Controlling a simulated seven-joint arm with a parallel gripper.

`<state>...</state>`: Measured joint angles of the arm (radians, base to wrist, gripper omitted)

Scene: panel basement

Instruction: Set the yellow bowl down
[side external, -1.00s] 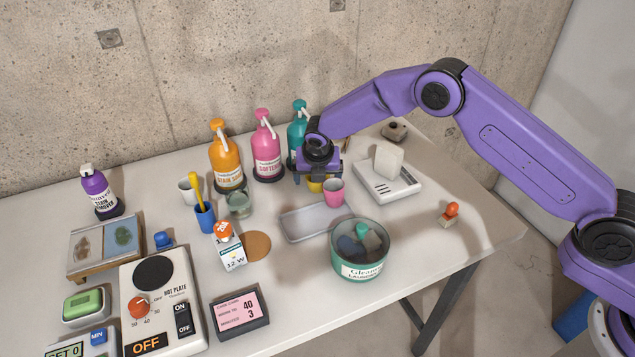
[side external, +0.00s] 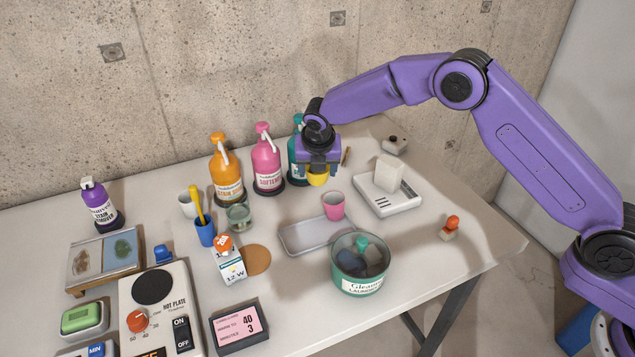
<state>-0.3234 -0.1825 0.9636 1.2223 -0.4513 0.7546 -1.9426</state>
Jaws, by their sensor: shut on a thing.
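The yellow bowl (side external: 317,180) is small and partly hidden by my gripper (side external: 318,171), which is shut on it from above. The bowl is behind the pink cup (side external: 334,205) and in front of the teal bottle (side external: 298,150). It looks a little above the table, but I cannot tell for certain whether its base touches.
The pink bottle (side external: 266,160) and orange bottle (side external: 226,170) stand to the left. A white scale-like device (side external: 402,203) with a pale block on it is to the right. A grey tray (side external: 300,238) and a green tub (side external: 360,286) lie in front.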

